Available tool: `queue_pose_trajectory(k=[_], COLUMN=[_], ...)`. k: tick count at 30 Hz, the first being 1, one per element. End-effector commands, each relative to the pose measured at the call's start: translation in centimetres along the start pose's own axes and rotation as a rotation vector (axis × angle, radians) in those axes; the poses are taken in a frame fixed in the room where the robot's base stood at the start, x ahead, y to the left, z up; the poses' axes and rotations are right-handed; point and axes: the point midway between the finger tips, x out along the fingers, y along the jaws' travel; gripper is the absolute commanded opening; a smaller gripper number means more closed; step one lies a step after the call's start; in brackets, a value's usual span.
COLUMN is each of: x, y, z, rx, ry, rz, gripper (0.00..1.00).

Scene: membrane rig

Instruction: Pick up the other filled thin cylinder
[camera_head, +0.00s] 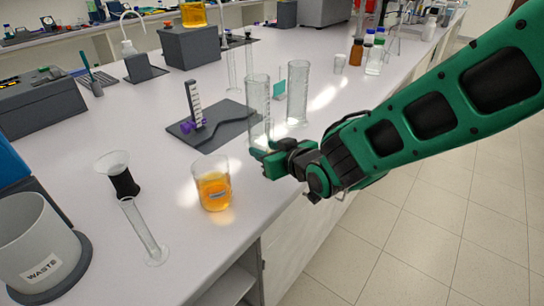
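Two thin clear cylinders stand towards the back of the bench, a left one (231,72) and a right one (249,62). Another thin clear cylinder (144,230) is at the front left, beside a funnel on a dark holder. I cannot tell whether any of these hold liquid. My gripper (257,154) is low over the bench's right edge, in front of a wider clear cylinder (258,100), and well short of the two back thin cylinders. I see nothing clearly held in it, and its finger gap is too small and turned to judge.
A second wide clear cylinder (298,92) stands right of the first. A beaker of orange liquid (213,187) is left of my gripper. A dark stand base (213,128) lies behind it. Brown and clear bottles (374,57) stand at back right. A waste bin (38,245) is front left.

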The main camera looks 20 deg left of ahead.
Motion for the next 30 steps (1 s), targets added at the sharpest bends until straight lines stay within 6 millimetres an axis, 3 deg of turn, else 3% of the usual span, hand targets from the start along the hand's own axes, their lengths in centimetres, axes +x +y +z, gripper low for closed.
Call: queue_pose_trajectory(k=[4, 12, 17, 30], x=[1.3, 1.49, 1.49, 1.17], y=[-0.03, -0.01, 0.0, 0.05], z=[0.06, 0.02, 0.02, -0.84], rx=[0.0, 0.0, 0.0, 0.001], ry=[-0.001, 0.0, 0.0, 0.003], rz=[0.0, 0.0, 0.0, 0.001], gripper=[0.38, 0.38, 0.02, 0.0])
